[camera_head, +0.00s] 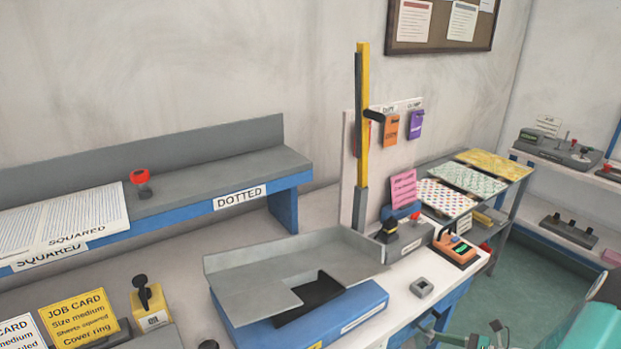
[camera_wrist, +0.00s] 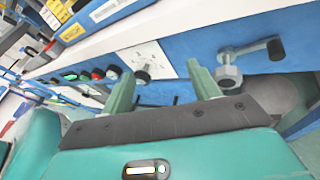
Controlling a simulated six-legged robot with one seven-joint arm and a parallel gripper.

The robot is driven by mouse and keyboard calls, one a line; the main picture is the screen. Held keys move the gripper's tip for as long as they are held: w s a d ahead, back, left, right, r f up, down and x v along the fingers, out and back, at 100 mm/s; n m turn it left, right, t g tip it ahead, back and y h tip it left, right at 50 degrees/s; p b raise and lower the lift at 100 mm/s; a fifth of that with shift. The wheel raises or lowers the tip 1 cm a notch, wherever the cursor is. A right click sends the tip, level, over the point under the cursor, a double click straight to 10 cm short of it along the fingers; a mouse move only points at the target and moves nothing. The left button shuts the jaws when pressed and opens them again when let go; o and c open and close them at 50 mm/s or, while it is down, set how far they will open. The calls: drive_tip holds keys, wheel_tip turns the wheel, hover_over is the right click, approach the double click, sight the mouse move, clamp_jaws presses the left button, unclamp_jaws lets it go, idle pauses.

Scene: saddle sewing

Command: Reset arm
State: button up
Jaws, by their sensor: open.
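My gripper (camera_wrist: 162,90) shows in the wrist view with its two green fingers apart and nothing between them. It faces the blue front of the workbench (camera_wrist: 190,36), near a knob on a white plate and a grey crank handle (camera_wrist: 252,48). I cannot tell whether a finger touches the bench. In the head view, part of my teal arm (camera_head: 595,325) shows at the lower right corner, beside the bench; the fingers are hard to make out there.
The bench holds a grey tray (camera_head: 290,262) on a blue base, a yellow job card (camera_head: 80,322) and an orange device (camera_head: 455,248). A yellow upright post (camera_head: 362,110) stands behind. A shelf labelled DOTTED (camera_head: 240,197) runs along the left wall. Green floor (camera_head: 535,285) is clear at right.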

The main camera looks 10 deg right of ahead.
drive_tip(key=a+r+n+g+h, duration=0.4)
drive_tip(key=a+r+n+g, duration=0.5)
drive_tip(key=a+r+n, duration=0.8)
drive_tip(key=s+a+r+n+t+h, duration=0.4)
drive_tip(key=s+a+r+n+h, duration=0.2)
drive_tip(key=n, duration=0.7)
drive_tip(key=s+a+r, duration=0.2)
drive_tip(key=a+r, duration=0.2)
drive_tip(key=shift+a+r+h, duration=0.15)
drive_tip(key=shift+a+h, duration=0.15)
drive_tip(key=shift+a, duration=0.05)
